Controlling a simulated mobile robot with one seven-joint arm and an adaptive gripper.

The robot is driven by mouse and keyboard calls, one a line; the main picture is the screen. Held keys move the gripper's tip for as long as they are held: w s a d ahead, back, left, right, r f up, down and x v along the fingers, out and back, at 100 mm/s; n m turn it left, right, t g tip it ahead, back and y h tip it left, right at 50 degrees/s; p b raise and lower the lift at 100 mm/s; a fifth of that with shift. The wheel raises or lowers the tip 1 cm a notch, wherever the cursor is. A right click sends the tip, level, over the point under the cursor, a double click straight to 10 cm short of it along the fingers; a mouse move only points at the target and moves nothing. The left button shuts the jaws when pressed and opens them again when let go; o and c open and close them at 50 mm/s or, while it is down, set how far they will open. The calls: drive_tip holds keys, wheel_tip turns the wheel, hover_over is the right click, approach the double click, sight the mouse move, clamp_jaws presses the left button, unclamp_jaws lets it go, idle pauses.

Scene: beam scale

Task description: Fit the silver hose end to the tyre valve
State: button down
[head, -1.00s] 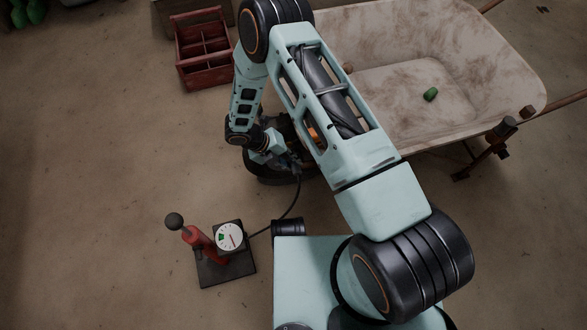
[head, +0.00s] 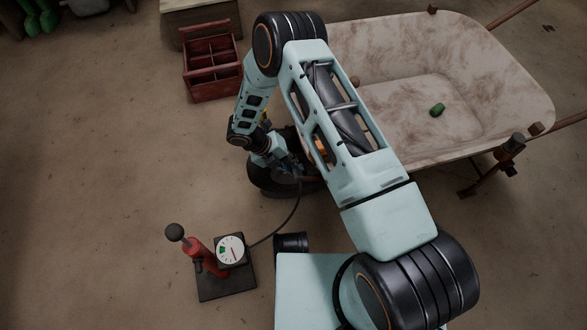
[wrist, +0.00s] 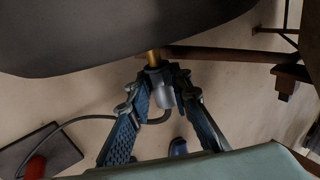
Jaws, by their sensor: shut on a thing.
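My gripper (wrist: 160,80) is shut on the silver hose end (wrist: 164,98) in the wrist view, with a blue ridged finger on each side. The brass tyre valve (wrist: 152,58) sticks out below the dark tyre (wrist: 130,30). The hose end is in line under the valve, very close to it; I cannot tell whether it is seated on it. In the head view my gripper (head: 289,166) is beside the tyre (head: 262,178), and my arm hides the valve and hose end there.
The black hose (head: 290,220) runs to a red pump (head: 200,253) with a white gauge (head: 230,249) on a dark base. The wheelbarrow tray (head: 480,60) is right, with a green object (head: 437,109) inside. A red crate (head: 212,85) stands behind.

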drive_tip(key=shift+w+a+b, duration=0.25)
drive_tip(key=shift+w+b, duration=0.15)
drive_tip(key=shift+w, duration=0.3)
drive_tip(key=shift+w+a+b, duration=0.2)
drive_tip(key=shift+w+b, duration=0.15)
drive_tip(key=shift+w, duration=0.35)
drive_tip(key=c, duration=1.7)
unclamp_jaws()
drive_tip(key=shift+r, duration=0.1)
drive_tip(key=v, duration=1.2)
